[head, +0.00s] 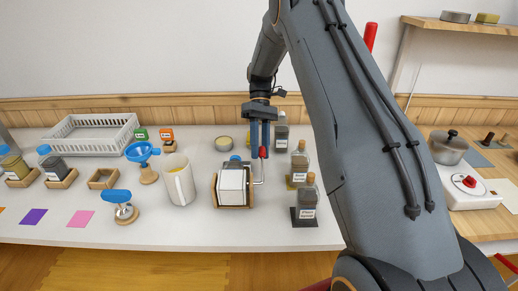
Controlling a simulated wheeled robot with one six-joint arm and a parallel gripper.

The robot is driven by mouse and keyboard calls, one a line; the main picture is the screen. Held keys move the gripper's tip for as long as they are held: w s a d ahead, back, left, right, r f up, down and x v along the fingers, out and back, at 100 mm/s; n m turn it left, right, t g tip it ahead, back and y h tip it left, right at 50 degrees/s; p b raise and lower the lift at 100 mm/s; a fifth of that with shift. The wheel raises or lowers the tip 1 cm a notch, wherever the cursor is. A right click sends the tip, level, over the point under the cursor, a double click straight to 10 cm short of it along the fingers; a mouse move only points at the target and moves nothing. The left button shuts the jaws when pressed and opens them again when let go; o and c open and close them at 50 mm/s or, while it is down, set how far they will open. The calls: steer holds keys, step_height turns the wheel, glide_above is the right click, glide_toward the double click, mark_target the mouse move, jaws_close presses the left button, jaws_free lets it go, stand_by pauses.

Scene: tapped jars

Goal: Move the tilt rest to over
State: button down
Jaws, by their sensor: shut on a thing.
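The tilt rest (219,203) is a wooden cradle standing on the white table, right of the cream mug. A white-labelled jar (232,181) with a blue cap sits in it and looks roughly upright. A thin metal lever with a red knob (263,153) rises from the right side of the rest. My gripper (260,151) points down with its blue fingers shut on the red knob. The fingers hide part of the knob, and I cannot see the exact contact.
A cream mug (180,181) stands close to the left. Corked bottles (306,200) stand close to the right. A blue funnel (142,152), wooden holders (103,179) and a white basket (92,135) are further left. The table front edge before the rest is clear.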

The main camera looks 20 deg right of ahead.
steer(key=shift+s+d+f, duration=0.1)
steer(key=shift+d+f, duration=0.35)
steer(key=shift+f, duration=0.05)
steer(key=c, duration=1.7)
jaws_free()
steer(key=shift+o, duration=0.7)
steer(key=shift+d, duration=0.25)
steer(key=shift+a+r, duration=0.1)
steer(key=shift+a, duration=0.15)
steer(key=shift+a+r, duration=0.1)
steer(key=shift+r, duration=0.05)
steer(key=shift+w, duration=0.2)
steer(key=b+v, duration=0.2)
steer(key=v, duration=0.5)
steer(key=shift+w+r, duration=0.2)
steer(key=shift+r, duration=0.15)
